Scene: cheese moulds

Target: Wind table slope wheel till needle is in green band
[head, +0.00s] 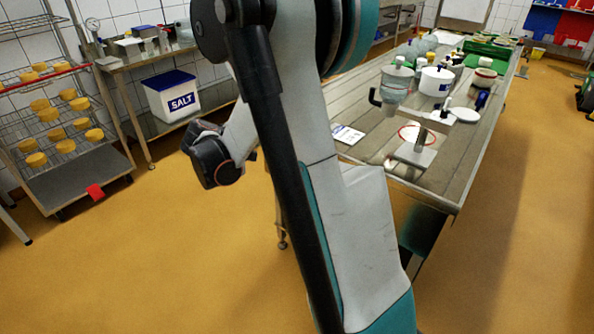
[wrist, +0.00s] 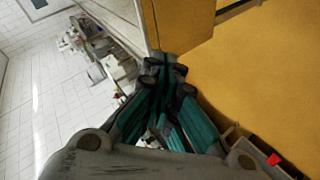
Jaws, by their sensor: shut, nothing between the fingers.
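The long steel table (head: 455,185) stands on the right in the head view, running away from me. I cannot make out a slope wheel, a needle or a green band on it. My arm covers part of its near left side. My gripper (wrist: 166,68) shows in the wrist view with its teal fingers together and nothing between them. It is over open floor, apart from the table. In the head view I cannot make out the gripper's fingers.
On the table are a grey stand (head: 412,155), a white pot (head: 436,80), a clear jug (head: 396,82) and a printed card (head: 347,134). A wire rack (head: 62,120) holds several cheeses.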

